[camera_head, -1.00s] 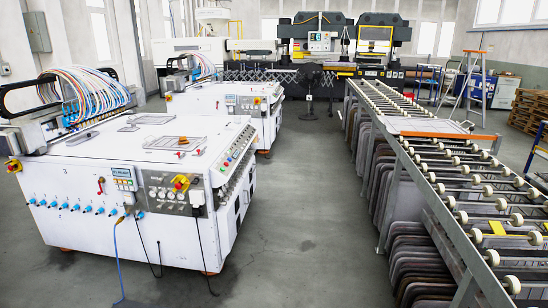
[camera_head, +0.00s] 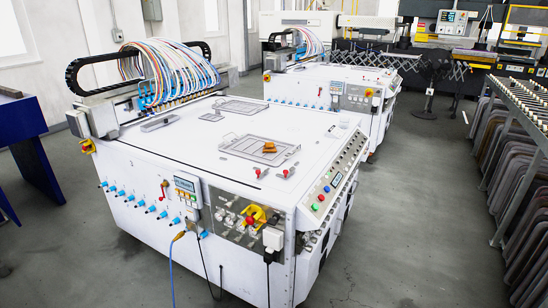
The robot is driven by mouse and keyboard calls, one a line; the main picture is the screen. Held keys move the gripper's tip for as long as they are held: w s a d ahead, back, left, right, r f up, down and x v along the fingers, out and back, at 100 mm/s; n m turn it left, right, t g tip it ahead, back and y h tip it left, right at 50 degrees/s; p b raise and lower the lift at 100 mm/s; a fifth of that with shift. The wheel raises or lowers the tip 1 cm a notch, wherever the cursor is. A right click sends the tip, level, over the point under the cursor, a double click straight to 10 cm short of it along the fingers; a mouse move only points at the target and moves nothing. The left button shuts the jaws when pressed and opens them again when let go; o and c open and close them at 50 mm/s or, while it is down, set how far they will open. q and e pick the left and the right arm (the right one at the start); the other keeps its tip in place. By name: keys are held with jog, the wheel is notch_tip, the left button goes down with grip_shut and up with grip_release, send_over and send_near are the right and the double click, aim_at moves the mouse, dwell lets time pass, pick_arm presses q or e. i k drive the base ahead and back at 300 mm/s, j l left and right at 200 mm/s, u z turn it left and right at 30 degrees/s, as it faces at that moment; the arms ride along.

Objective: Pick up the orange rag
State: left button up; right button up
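The orange rag (camera_head: 269,147) is a small crumpled piece. It lies on or in a grey wire-frame tray (camera_head: 240,149) on the white top of the near machine (camera_head: 190,150), toward the right front of that top. Neither of my grippers shows in the head view.
Red knobs stand on the machine top near its front edge. A hose-covered gantry (camera_head: 170,75) rises at the back left. A second white machine (camera_head: 335,85) stands behind. A roller rack (camera_head: 520,95) is at the right, with clear grey floor (camera_head: 410,220) between.

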aim_at(268, 146)
jog(key=i, duration=0.3)
jog(key=i+l+u, duration=0.1)
jog(key=l, duration=0.2)
jog(key=i+l+u, duration=0.1)
jog(key=i+l, duration=0.3)
jog(key=l, duration=0.3)
jog(key=i+l+u, duration=0.15)
jog(key=l, duration=0.15)
